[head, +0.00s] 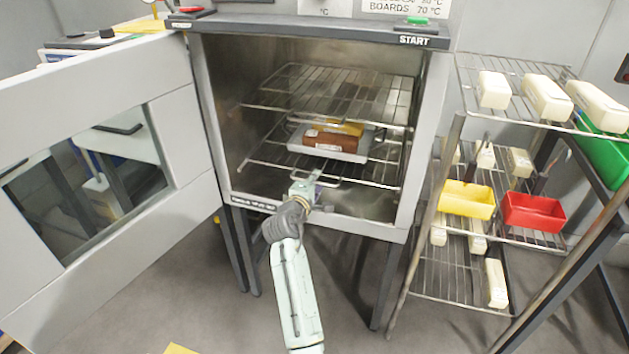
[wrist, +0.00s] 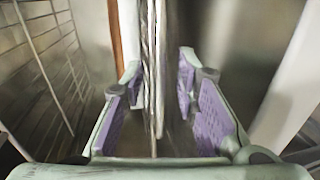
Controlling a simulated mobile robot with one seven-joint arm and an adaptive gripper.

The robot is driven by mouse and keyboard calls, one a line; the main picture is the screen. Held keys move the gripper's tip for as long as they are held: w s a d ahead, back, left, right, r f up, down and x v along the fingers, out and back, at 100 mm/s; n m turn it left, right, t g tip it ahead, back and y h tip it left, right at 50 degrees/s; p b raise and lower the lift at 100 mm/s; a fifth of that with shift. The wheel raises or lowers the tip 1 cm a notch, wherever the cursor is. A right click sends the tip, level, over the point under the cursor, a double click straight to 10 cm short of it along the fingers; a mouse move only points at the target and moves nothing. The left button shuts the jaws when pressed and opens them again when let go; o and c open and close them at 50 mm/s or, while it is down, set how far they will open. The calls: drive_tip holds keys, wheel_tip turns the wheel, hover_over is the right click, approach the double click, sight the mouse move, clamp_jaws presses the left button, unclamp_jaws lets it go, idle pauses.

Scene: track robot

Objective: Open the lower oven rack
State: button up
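The oven (head: 318,31) stands with its door (head: 185,125) swung open to the left. Inside are an upper wire rack (head: 345,95) and a lower wire rack (head: 385,173). The lower rack bears a pale tray (head: 345,156) with a brown block (head: 330,138) and a yellow block (head: 345,127). My gripper (head: 308,182) is at the front edge of the lower rack. In the wrist view, the fingers with purple pads (wrist: 162,100) are apart, with metal rack bars (wrist: 152,60) between them. I see gaps beside the bars; contact is unclear.
A wire shelf (head: 455,285) at the right holds pale blocks, a yellow bin (head: 466,200) and a red bin (head: 533,212). The oven's right wall (head: 425,130) and the open door flank the opening. The floor before the oven is mostly clear.

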drive_tip(key=shift+w, duration=0.15)
drive_tip(key=shift+c, duration=0.3)
clamp_jaws()
idle(0.6)
